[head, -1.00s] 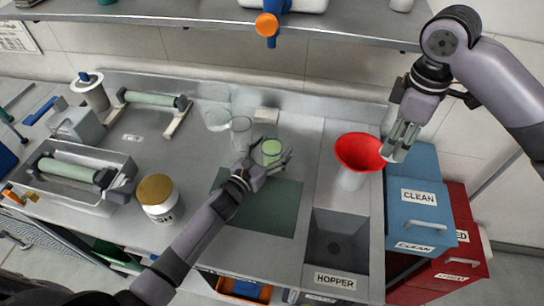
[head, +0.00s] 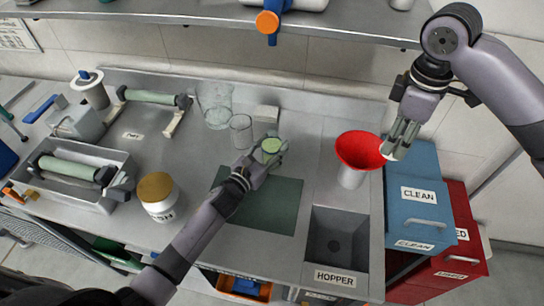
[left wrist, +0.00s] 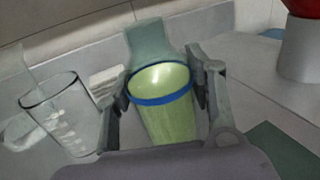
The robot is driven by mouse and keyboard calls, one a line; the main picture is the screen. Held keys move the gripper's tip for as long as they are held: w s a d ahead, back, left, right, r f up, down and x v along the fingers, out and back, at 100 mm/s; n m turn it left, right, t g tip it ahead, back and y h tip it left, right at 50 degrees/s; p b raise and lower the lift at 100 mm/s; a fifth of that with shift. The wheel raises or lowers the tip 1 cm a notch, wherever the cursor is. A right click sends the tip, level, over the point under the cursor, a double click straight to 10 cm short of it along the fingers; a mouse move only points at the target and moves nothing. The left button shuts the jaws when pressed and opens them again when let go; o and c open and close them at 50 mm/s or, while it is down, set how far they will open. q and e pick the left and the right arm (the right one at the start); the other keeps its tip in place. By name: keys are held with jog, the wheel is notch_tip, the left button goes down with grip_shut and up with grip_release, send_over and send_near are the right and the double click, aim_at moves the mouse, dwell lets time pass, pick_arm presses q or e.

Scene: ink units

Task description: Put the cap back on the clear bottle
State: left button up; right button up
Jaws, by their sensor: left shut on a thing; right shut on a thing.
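A clear bottle with green contents and an open, uncapped top (head: 267,151) stands at the back of the bench. In the left wrist view the bottle (left wrist: 165,110) sits between the fingers, with a blue ring near its top. My left gripper (head: 271,155) is shut on it. My right gripper (head: 399,138) is raised at the right, beside the red funnel, and is shut on a small white round piece (head: 389,151), which looks like the cap. The fingers hide part of that piece.
A clear glass (head: 241,131) and a larger beaker (head: 216,108) stand left of the bottle. The red funnel (head: 358,146) stands to its right, near the blue CLEAN box (head: 412,180). A green mat (head: 262,208) lies clear in front. A shelf (head: 180,9) overhangs the back.

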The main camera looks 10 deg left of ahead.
pick_arm(q)
jog(key=c, duration=0.7)
jog(key=shift+r, duration=0.1)
jog(key=shift+w+r, duration=0.1)
jog(key=shift+w, duration=0.05)
